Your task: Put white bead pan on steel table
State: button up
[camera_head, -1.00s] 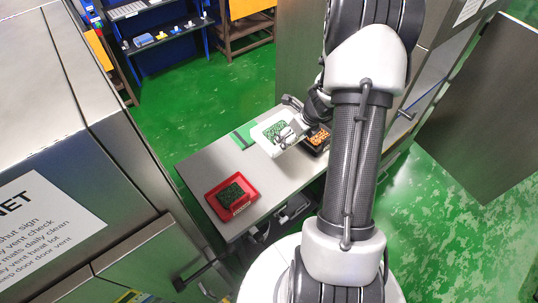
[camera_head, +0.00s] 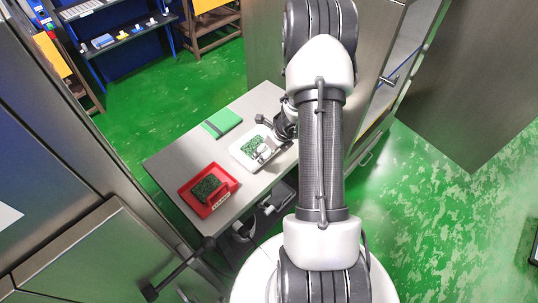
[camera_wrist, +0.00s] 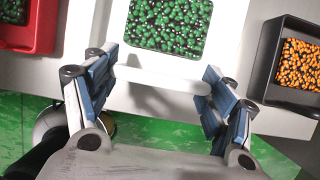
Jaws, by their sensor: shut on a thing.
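The white bead pan (camera_head: 237,153), filled with green and dark beads, is over the middle of the steel table (camera_head: 172,164). The pan also fills the top middle of the wrist view (camera_wrist: 226,38). My gripper (camera_wrist: 163,80) is shut on the pan's white bar-like handle at its near edge, with a finger at each end of it. The pan looks about level and at or very close to the tabletop; I cannot tell if it touches. My arm hides part of the table's right side in the head view.
A red tray (camera_head: 184,192) with dark green contents sits left of the pan. A black tray (camera_wrist: 266,75) with orange beads is to the pan's right in the wrist view. A green flat item (camera_head: 221,123) lies behind. Steel cabinets stand at both sides.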

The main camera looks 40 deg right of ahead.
jog(key=shift+f, duration=0.5)
jog(key=shift+f+b, duration=0.2)
jog(key=shift+b, duration=0.1)
jog(key=o, duration=1.4)
